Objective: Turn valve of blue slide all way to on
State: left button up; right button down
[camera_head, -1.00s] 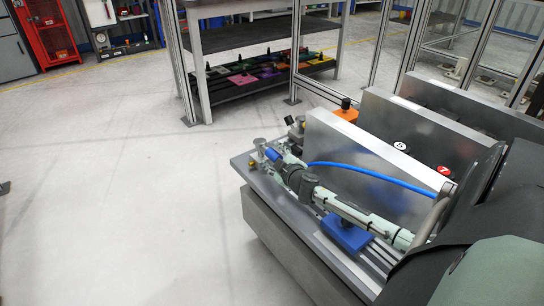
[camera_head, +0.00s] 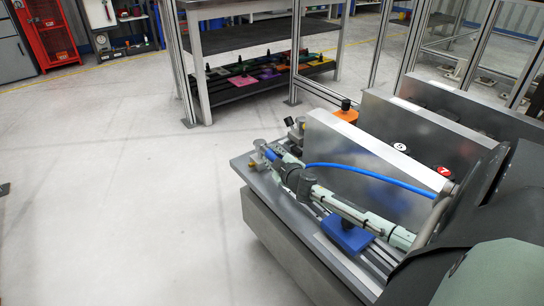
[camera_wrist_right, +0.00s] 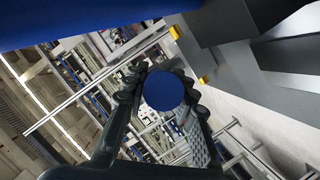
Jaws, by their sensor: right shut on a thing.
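The blue slide (camera_head: 346,238) is a blue block low on the grey drive unit, partly hidden under my right arm. My right gripper (camera_head: 277,158) is at the unit's far left end, with the arm coming in from the right. In the right wrist view a round blue valve knob (camera_wrist_right: 162,90) sits between the two dark fingers of my right gripper (camera_wrist_right: 165,100), which are shut on it. The fingers and wrist largely hide the valve in the head view, so its turned position cannot be read. My left gripper is not in view.
A tall metal plate (camera_head: 360,160) stands close behind my right arm, with a blue hose (camera_head: 375,175) over it. An orange block (camera_head: 346,112) is behind. A shelf table (camera_head: 265,42) stands at the back. The floor on the left is clear.

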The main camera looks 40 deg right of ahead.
jog(key=shift+d+n+t+y, duration=0.3)
jog(key=shift+n+y, duration=0.5)
jog(key=shift+y, duration=0.2)
jog(key=shift+f, duration=0.1)
jog(key=c, duration=1.2)
grip_release()
jog(key=shift+s, duration=0.1)
